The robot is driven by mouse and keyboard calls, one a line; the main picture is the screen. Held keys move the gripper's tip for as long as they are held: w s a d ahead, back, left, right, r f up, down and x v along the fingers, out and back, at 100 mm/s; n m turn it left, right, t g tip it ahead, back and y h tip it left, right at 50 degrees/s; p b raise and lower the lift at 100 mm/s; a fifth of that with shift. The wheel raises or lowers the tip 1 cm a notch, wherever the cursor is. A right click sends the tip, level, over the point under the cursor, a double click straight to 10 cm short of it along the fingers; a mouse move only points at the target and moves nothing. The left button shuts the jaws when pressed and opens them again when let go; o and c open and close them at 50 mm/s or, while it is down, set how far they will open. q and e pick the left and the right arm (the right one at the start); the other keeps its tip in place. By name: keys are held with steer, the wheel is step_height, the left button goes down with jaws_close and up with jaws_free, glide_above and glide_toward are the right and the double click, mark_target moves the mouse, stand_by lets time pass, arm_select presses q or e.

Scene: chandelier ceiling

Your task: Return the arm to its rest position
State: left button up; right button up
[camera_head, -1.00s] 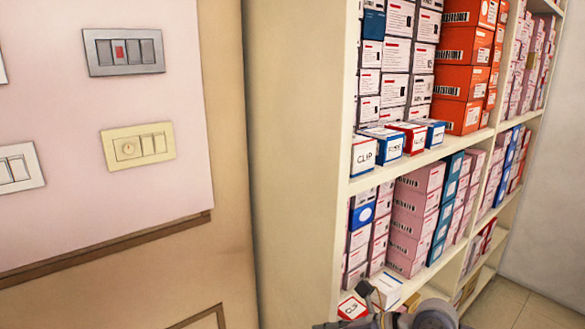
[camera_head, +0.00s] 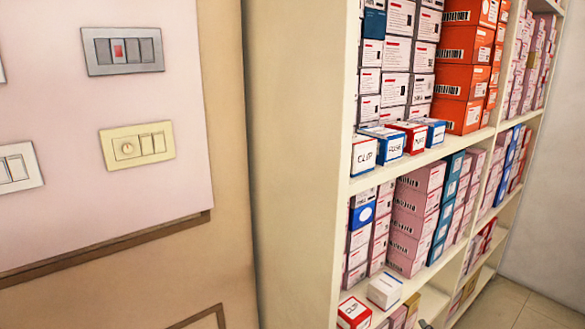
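Neither of my grippers shows in the head view now, and no part of my arms is clearly visible. A tall cream shelf (camera_head: 300,150) fills the middle and right, stacked with boxes. On the lower board at the bottom edge sit another red CLIP box (camera_head: 354,313) and a white box (camera_head: 384,291), close together.
A wall panel (camera_head: 100,200) with several switch plates is at left, including a grey one (camera_head: 123,51) and a cream one (camera_head: 138,146). Orange boxes (camera_head: 464,80) stand on the upper shelf. Bare floor (camera_head: 525,305) shows at lower right.

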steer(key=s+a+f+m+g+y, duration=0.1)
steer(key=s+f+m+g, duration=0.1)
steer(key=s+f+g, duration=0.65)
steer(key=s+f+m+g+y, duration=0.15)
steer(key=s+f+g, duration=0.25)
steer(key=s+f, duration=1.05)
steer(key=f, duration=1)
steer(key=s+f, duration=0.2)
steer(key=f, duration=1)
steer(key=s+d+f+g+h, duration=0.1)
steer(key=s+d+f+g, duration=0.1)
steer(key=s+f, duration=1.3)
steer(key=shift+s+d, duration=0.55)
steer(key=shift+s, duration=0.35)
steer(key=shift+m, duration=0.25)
